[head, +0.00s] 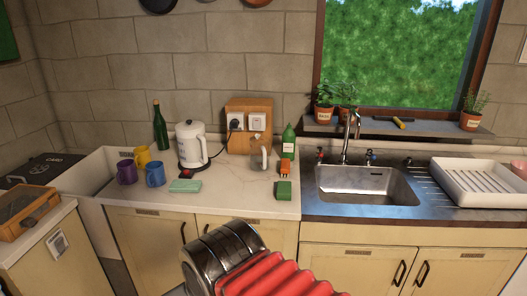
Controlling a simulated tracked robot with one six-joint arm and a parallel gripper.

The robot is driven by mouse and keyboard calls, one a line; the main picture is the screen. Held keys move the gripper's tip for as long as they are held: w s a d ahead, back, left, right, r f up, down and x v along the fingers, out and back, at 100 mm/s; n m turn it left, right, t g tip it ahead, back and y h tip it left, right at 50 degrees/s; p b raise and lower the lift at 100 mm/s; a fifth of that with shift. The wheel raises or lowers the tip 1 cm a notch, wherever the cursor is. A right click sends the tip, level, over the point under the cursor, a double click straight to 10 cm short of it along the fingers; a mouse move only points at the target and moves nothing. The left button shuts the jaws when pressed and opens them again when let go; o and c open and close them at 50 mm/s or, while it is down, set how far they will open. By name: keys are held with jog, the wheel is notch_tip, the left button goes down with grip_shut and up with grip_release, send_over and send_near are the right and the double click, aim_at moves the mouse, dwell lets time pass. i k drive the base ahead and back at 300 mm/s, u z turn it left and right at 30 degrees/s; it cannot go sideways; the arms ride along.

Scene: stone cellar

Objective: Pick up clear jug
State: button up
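A clear see-through jug (260,152) stands upright on the pale countertop (235,188), in front of the wooden socket box. Its outline is faint against the box. My arm, with a metal joint and red ribbed sleeve, shows at the bottom centre, well in front of the counter and apart from the jug. My gripper is not in view.
Right of the jug stand a green bottle (289,140), an orange item (286,168) and a green block (284,190). A white kettle (190,147) and several mugs stand left. The sink (366,186) lies right. The counter directly before the jug is clear.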

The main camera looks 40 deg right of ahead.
aim_at(259, 145)
jog(key=z, duration=0.2)
jog(key=i, duration=1.05)
jog(key=z, duration=0.25)
